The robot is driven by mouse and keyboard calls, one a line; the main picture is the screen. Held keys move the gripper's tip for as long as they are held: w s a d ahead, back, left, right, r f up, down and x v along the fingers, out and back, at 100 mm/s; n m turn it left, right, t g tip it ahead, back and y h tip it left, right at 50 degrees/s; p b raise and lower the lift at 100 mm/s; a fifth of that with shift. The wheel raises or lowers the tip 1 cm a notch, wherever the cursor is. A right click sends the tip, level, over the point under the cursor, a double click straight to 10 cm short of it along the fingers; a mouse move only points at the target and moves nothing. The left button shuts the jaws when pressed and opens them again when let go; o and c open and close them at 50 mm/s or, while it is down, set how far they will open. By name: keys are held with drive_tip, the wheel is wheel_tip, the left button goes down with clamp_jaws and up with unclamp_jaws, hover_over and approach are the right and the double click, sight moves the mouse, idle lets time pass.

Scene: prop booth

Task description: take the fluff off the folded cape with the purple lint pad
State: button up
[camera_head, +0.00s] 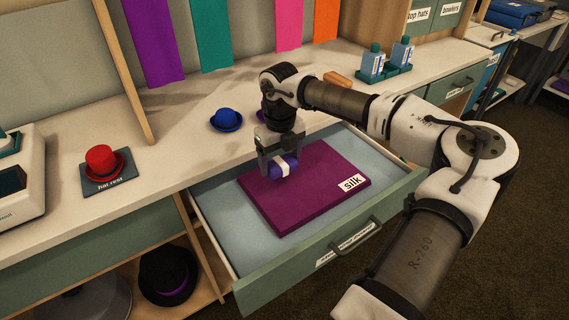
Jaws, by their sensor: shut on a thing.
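The folded cape (303,207) is a flat purple slab with a white "silk" label, lying in an open drawer (216,217). My gripper (279,165) points down over the cape's far left part. It is shut on the purple lint pad (290,163), a small purple piece with a white band. The pad is at or just above the cape's surface; I cannot tell if they touch. I make out no fluff on the cape at this size, and the gripper and pad hide part of it.
On the counter (185,150) are a blue hat (226,119), a red hat (102,159) on a dark "hat rest" (110,184), and bottles (402,52) in a green tray. A purple thing behind my gripper is mostly hidden. The drawer's front has a handle (358,238).

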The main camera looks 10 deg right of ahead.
drive_tip(key=shift+r+p, duration=0.95)
drive_tip(key=shift+r, duration=1.1)
